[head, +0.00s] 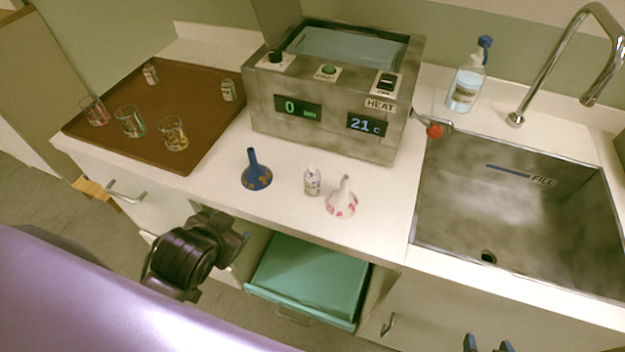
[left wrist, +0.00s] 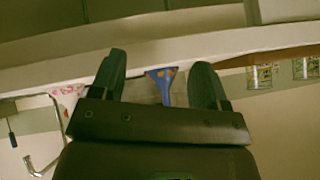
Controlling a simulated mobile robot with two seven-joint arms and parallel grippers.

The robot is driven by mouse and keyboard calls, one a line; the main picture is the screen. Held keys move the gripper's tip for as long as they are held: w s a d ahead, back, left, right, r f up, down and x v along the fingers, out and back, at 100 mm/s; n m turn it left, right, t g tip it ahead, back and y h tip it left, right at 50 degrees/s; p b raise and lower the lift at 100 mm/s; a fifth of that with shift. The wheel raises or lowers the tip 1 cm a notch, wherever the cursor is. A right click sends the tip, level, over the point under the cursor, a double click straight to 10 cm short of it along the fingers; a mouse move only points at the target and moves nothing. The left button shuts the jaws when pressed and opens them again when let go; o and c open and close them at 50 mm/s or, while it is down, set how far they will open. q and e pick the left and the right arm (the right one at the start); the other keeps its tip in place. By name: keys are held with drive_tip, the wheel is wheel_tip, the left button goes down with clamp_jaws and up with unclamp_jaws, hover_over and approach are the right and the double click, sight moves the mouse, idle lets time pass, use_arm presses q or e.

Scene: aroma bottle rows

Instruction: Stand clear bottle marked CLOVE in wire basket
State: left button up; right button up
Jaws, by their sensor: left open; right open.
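A small clear bottle with a pale label (head: 312,182) stands on the counter between two funnels. Two more small labelled bottles stand on the brown tray, one at the back (head: 150,74) and one at its right side (head: 228,91). I cannot read CLOVE on any label. I cannot make out a wire basket. My left gripper (left wrist: 158,80) is open and empty in the left wrist view, with the blue funnel (left wrist: 161,82) seen beyond its fingers. My right gripper (head: 488,345) is open at the bottom edge of the head view, away from the bottles.
A metal bath (head: 325,129) showing 21 C stands at the counter's back. The blue funnel (head: 257,176) and a pink-patterned funnel (head: 341,204) flank the bottle. Several glasses stand on the tray (head: 190,82). A sink (head: 520,220) is right; a green drawer (head: 308,280) is open below.

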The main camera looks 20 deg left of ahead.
use_arm(q)
drive_tip(key=w+d+r+m+t+h, duration=0.3)
drive_tip(key=w+d+r+m+t, duration=0.35)
drive_tip(key=r, duration=0.35)
drive_tip(key=w+d+r+m+t+h, duration=0.3)
drive_tip(key=w+d+r+m+t, duration=0.3)
drive_tip(key=r, duration=0.3)
drive_tip(key=s+d+r+m+g+h, duration=0.25)
drive_tip(key=d+m+g+h, duration=0.55)
drive_tip(key=m, duration=0.5)
drive_tip(key=s+d+r+m+g+h, duration=0.1)
drive_tip(key=d+r+m+g+h, duration=0.3)
drive_tip(key=d+m+g+h, duration=0.65)
drive_tip(key=m+g+y, duration=0.3)
drive_tip(key=m+y, duration=1.7)
drive_tip(key=y, duration=0.3)
approach(313, 175)
drive_tip(key=shift+w+d+f+h, duration=0.2)
drive_tip(key=shift+f+h, duration=0.05)
drive_tip(key=shift+t, duration=0.3)
drive_tip(key=shift+a+f, duration=0.15)
drive_tip(key=shift+f, duration=1.65)
drive_tip(key=shift+a+f, duration=0.15)
drive_tip(key=shift+f, duration=1.6)
drive_tip(key=shift+a+f, duration=0.15)
drive_tip(key=shift+f, duration=1.65)
